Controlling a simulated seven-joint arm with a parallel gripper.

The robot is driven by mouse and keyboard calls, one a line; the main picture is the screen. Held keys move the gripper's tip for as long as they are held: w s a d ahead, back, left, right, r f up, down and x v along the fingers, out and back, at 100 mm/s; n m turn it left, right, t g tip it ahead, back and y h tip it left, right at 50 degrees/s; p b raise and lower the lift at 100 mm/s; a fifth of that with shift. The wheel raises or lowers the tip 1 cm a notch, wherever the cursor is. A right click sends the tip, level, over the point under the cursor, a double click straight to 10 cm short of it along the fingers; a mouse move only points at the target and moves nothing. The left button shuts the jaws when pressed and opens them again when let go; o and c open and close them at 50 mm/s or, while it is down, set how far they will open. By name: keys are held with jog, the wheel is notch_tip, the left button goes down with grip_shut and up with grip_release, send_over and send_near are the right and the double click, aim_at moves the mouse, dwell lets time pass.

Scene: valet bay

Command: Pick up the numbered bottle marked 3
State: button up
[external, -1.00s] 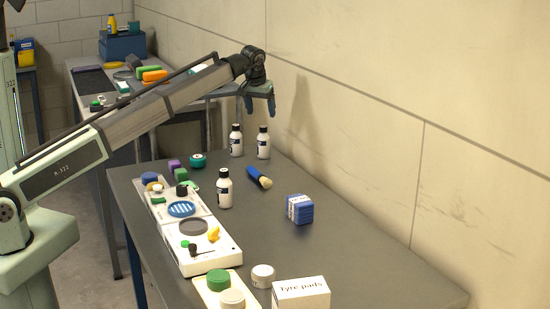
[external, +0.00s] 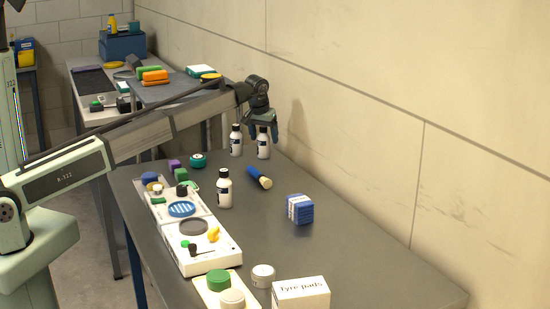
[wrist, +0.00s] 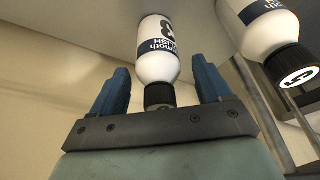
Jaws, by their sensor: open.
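Three white bottles with black caps and dark label bands stand on the table: one at the back right (external: 263,149), one beside it to the left (external: 236,146), and one nearer the middle (external: 224,191). My gripper (external: 261,132) is open, pointing down over the back right bottle. In the wrist view a bottle (wrist: 158,55) shows between my blue fingers, its cap near the palm. Its label bears a large numeral, either 3 or 8. Another bottle (wrist: 262,28) is at the right, with a sideways mark on its cap resembling a 3; I cannot be sure.
A blue-handled brush (external: 258,177) and a blue block (external: 299,209) lie right of the bottles. A white tray (external: 208,262) with small items runs along the left edge. A "Tyre pads" box (external: 300,293) is at the front. The wall rises close behind.

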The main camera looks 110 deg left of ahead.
jog(key=shift+c, duration=0.4)
jog(key=c, duration=1.2)
jog(key=shift+o, duration=0.2)
jog(key=shift+r, duration=0.15)
